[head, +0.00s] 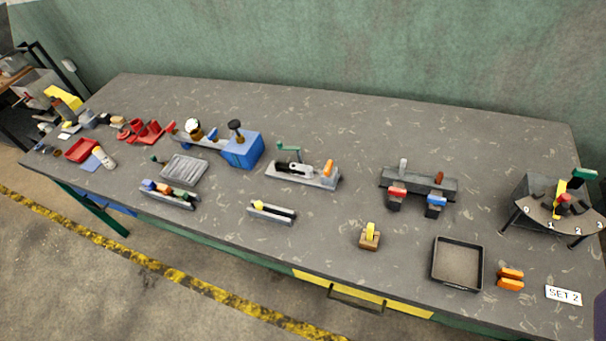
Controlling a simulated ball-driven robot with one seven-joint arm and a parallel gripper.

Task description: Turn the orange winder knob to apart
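An upright orange piece (328,168) stands at the right end of a low grey fixture (312,182) near the middle of the table; it looks like the winder knob, but it is too small to be sure. The fixture also carries a green crank-like part (289,149) and black and white parts. Which way the knob is turned cannot be told at this size. My gripper does not show in the view, and nothing touches the fixture.
The grey table (340,120) has a blue machine (242,150) left of the fixture. A grey unit (418,183) with red and blue blocks, a black-rimmed tray (436,262), orange blocks (510,279) and a numbered dial stand (548,220) are to the right. The back strip is clear.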

